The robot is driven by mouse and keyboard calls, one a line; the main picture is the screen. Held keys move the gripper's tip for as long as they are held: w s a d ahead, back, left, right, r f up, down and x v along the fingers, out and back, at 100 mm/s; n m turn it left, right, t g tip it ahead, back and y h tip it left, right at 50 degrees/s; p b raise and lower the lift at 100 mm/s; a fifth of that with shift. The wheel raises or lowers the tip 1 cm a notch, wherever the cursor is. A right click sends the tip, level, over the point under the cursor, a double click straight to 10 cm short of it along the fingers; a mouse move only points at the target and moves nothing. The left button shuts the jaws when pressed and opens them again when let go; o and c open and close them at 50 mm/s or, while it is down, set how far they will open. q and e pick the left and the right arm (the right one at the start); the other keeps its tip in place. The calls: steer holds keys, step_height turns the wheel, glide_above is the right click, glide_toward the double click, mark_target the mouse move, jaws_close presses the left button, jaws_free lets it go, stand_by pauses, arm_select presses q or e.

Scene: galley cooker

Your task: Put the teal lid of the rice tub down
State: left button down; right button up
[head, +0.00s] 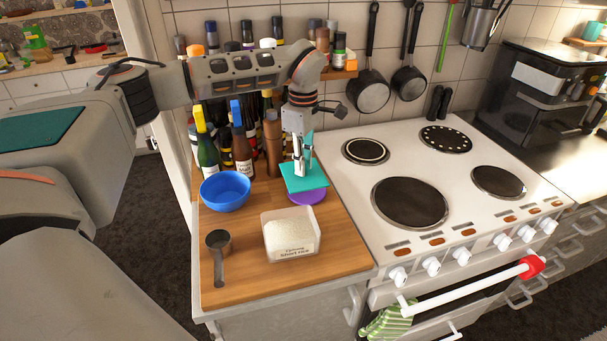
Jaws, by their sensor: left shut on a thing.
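The teal lid (304,179) is in the grasp of my left gripper (302,158), which is shut on it from above. The lid is roughly level above or on a purple item (308,196), partly covering it; I cannot tell whether they touch. The rice tub (291,236) stands uncovered on the wooden worktop (343,257), in front of the lid. It is clear-sided, holds white rice and has a label on its front. My right gripper is not in view.
A blue bowl (226,190) and a metal measuring scoop (218,255) stand left of the tub. Several bottles (207,153) crowd the back of the worktop. The white cooker (441,213) adjoins on the right. Bare wood shows around the tub's front and right.

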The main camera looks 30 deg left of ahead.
arm_select(q)
step_height(320, 180, down, 4)
steer(key=shift+r, duration=0.25)
steer(key=shift+f, duration=0.25)
steer(key=shift+f, duration=0.15)
steer(key=c, duration=1.9)
jaws_free()
steer(key=shift+r, duration=0.25)
step_height(320, 180, up, 12)
steer(key=shift+f, duration=0.1)
